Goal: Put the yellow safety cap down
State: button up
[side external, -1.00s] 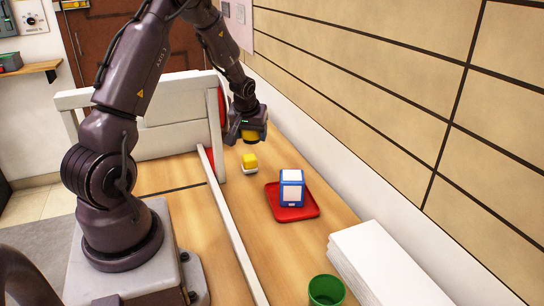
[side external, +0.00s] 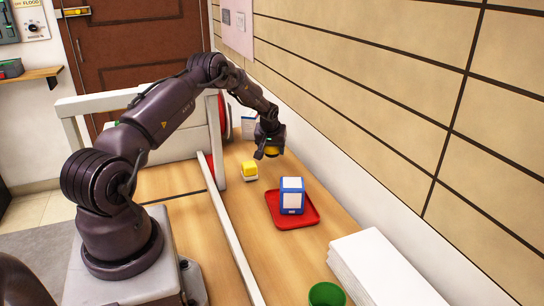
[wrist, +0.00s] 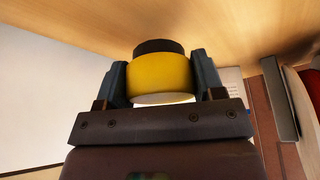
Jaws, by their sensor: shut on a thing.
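My gripper (side external: 270,152) is shut on the yellow safety cap (side external: 272,151) and holds it above the wooden table, near the wall. In the wrist view the yellow cap (wrist: 159,76) is a round yellow body with a dark end and a pale rim, between the two fingers of my gripper (wrist: 160,82). In the side view the gripper hides much of the cap. The gap between cap and table is hard to judge.
A blue and white box (side external: 291,195) sits on a red tray (side external: 300,224) nearer the camera. A white stack (side external: 380,265) and a green cup (side external: 326,294) are at the front. A white frame (side external: 220,180) borders the left.

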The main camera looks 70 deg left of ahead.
aim_at(272, 156)
jog(key=shift+w+f, duration=0.1)
jog(key=shift+f, duration=1.5)
jog(key=o, duration=0.9)
jog(key=shift+f, duration=0.15)
jog(key=d+r+m, duration=0.1)
jog(key=d+r, duration=0.3)
jog(key=r, duration=0.3)
jog(key=s+d+r, duration=0.1)
jog(key=d+r, duration=0.3)
jog(key=r, duration=0.3)
jog(key=d+r+m, duration=0.1)
jog(key=d+r, duration=0.3)
jog(key=r, duration=0.4)
jog(key=s+d+r+m+t+h, duration=0.1)
jog(key=s+d+r+m+t, duration=0.2)
jog(key=d+r, duration=0.85)
jog(key=s+d+m+h, duration=0.1)
jog(key=s+d+m, duration=0.1)
jog(key=s+d, duration=0.4)
jog(key=s+d+m+h, duration=0.1)
jog(key=s+d+m, duration=0.1)
jog(key=s+d, duration=0.4)
jog(key=s+d+r+m+h, duration=0.1)
jog(key=s+d+m, duration=0.1)
jog(key=s+d, duration=0.4)
jog(key=shift+s+d+m, duration=0.15)
jog(key=shift+s+m, duration=0.25)
jog(key=shift+s, duration=0.3)
